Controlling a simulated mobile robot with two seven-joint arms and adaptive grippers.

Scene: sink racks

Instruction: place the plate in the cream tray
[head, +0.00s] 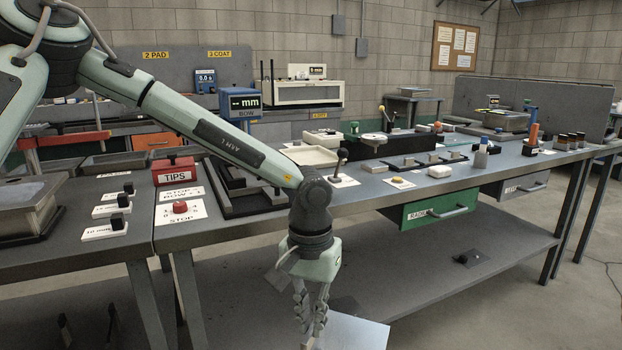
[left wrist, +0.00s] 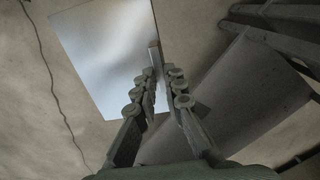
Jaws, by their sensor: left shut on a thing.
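My left gripper (head: 311,318) points down in front of the bench, below the bench-top level. It is shut on a flat, pale metal plate (head: 352,333), whose lower part is cut off by the bottom of the head view. In the left wrist view the plate (left wrist: 100,52) spreads out beyond the fingertips (left wrist: 160,82), with a narrow upright strip between them. A shallow cream tray (head: 312,156) lies on the bench behind my arm, well above and apart from the gripper. My arm hides part of the tray's near side. My right gripper is in neither view.
A red-knob STOP panel (head: 180,208) and a red TIPS box (head: 175,171) stand left of my forearm. A green drawer (head: 433,208) hangs under the bench top to the right. A lower shelf (head: 440,258) lies behind the gripper. Floor at right is clear.

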